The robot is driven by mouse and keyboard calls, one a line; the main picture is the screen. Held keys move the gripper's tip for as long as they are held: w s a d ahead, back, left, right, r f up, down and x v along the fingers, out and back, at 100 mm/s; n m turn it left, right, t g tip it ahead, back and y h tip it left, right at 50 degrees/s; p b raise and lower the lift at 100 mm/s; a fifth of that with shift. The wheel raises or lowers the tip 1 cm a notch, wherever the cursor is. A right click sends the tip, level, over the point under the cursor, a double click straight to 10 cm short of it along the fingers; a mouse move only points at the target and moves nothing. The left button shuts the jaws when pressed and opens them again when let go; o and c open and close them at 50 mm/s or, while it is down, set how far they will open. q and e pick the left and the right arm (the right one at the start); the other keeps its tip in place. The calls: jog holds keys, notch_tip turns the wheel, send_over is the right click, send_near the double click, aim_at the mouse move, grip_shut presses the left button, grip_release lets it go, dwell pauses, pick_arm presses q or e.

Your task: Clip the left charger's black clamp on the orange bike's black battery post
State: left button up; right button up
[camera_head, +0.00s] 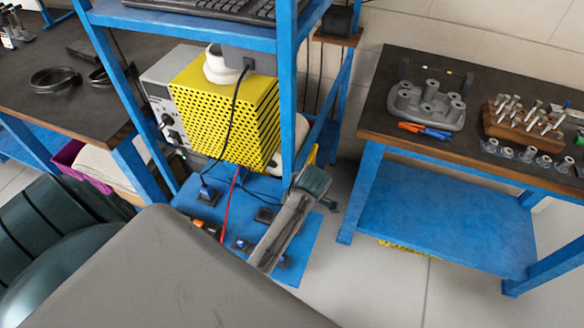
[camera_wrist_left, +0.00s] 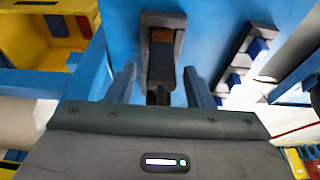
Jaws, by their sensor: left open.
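In the left wrist view, my left gripper (camera_wrist_left: 160,72) is open, its two fingers apart on either side of a black clamp-like piece (camera_wrist_left: 161,63) with a brown patch. That piece stands against a blue surface; I cannot tell whether the fingers touch it. In the head view, a grey arm link of mine reaches over a low blue shelf (camera_head: 187,207); its fingertips are not clear. A black and blue clamp-like piece (camera_head: 207,194) is on that shelf, near black and red cables. A grey box with dials (camera_head: 158,100) stands behind. I see no orange bike, battery post or right gripper.
A yellow perforated box (camera_head: 215,105) stands in the blue rack above the shelf. A bench (camera_head: 375,118) with metal parts and a wooden block stands to the right. A dark bench (camera_head: 95,110) is at left, with a dark green rounded thing (camera_head: 50,270) below. Floor (camera_head: 390,285) shows between.

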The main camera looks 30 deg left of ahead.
pick_arm(q)
jog(key=shift+c, duration=0.5)
pick_arm(e)
jog(key=shift+a, duration=0.15)
pick_arm(q)
jog(key=c, duration=0.9)
pick_arm(e)
jog(key=shift+a, duration=0.15)
pick_arm(q)
jog(key=shift+w+r, duration=0.1)
jog(key=shift+r, duration=0.05)
